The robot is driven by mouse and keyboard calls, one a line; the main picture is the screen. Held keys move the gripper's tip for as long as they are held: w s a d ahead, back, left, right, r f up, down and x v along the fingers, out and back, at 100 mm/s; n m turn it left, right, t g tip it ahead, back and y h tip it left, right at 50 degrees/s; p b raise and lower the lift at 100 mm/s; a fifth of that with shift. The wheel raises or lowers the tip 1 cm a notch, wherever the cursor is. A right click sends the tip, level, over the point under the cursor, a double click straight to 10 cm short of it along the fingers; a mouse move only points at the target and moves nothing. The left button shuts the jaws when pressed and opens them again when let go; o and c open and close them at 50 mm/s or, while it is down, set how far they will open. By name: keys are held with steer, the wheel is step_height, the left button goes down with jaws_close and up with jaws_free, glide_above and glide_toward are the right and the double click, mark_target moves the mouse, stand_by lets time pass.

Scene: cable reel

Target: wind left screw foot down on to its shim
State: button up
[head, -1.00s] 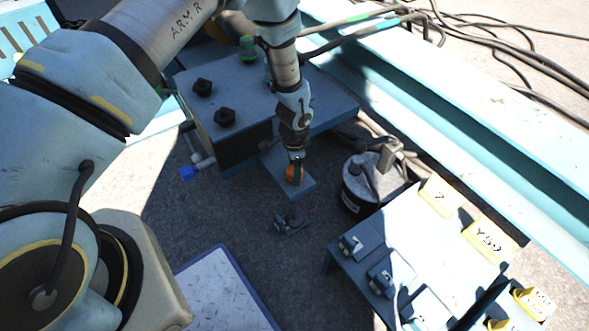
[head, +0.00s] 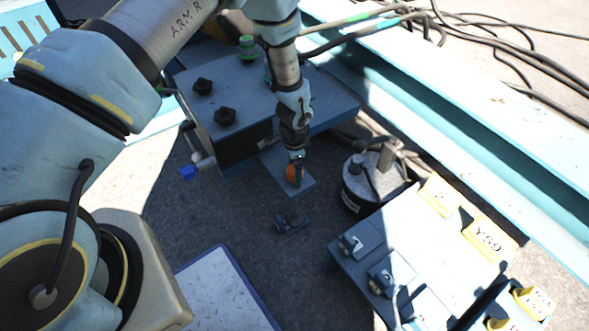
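An orange round knob (head: 291,174) stands over a flat blue-grey plate (head: 305,189) that sticks out low at the front of the dark blue box. It appears to be the left screw foot's head, though I cannot be sure. My gripper (head: 296,170) points down at the orange knob, with a dark teal finger against or in front of its right side. The other finger is hidden or too small to make out, so whether the fingers are closed on the knob is unclear. The shim and any gap under the foot cannot be made out.
The blue box (head: 245,85) carries black knobs (head: 225,117) and a green knob (head: 248,47). A small dark bracket (head: 291,220) lies on the ground in front. A round dark canister (head: 370,182) and a bench with yellow tags (head: 439,196) stand at right.

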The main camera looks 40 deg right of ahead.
step_height(320, 180, up, 11)
steer(key=p, duration=0.1)
stand_by(0.3)
steer(key=shift+f, duration=0.1)
stand_by(0.4)
